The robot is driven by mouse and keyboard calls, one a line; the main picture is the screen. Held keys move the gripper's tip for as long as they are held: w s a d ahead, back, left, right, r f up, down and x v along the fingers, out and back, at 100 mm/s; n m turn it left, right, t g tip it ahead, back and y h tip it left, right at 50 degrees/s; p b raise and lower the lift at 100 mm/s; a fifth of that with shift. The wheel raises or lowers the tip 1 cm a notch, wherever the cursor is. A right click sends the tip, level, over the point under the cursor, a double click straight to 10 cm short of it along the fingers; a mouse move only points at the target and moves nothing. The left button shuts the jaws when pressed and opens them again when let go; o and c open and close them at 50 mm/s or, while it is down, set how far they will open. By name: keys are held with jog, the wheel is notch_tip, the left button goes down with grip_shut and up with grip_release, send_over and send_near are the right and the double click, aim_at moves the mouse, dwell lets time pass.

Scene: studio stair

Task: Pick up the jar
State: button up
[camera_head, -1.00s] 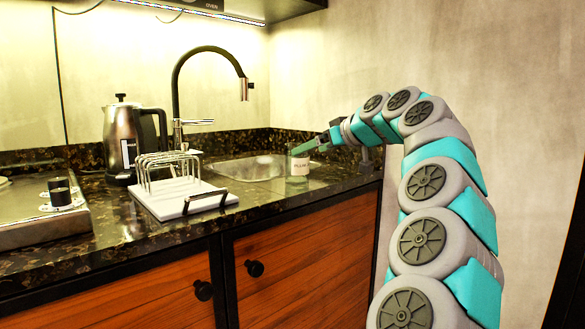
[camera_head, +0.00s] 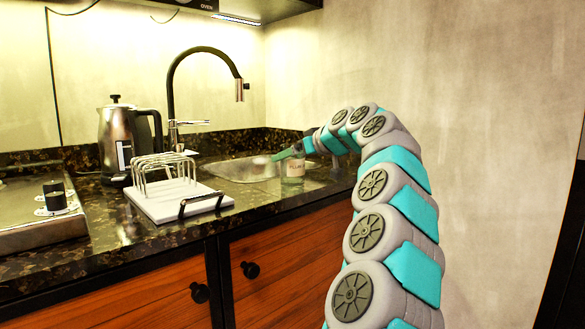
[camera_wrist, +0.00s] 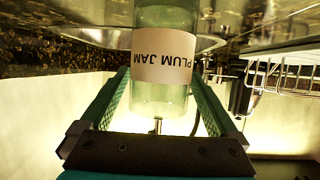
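Gaps show between the jar and the nearer parts of the fingers; contact at the tips is unclear.
A white rack (camera_head: 172,203) with metal wires stands left of the jar. The kettle (camera_head: 116,140) and black tap (camera_head: 172,85) are behind. The sink (camera_head: 240,170) lies behind and left of the jar. A wall bounds the right side.

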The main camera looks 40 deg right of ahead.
jog(key=c, duration=1.4)
jog(key=shift+r, duration=0.15)
jog(key=a+f+b+v, duration=0.1)
jog(key=a+b+v, duration=0.1)
jog(key=v, duration=1.4)
jog(key=shift+s+a+b, duration=0.3)
jog(key=shift+s+a, duration=0.2)
jog(key=shift+a, duration=0.1)
jog(key=shift+f, duration=0.1)
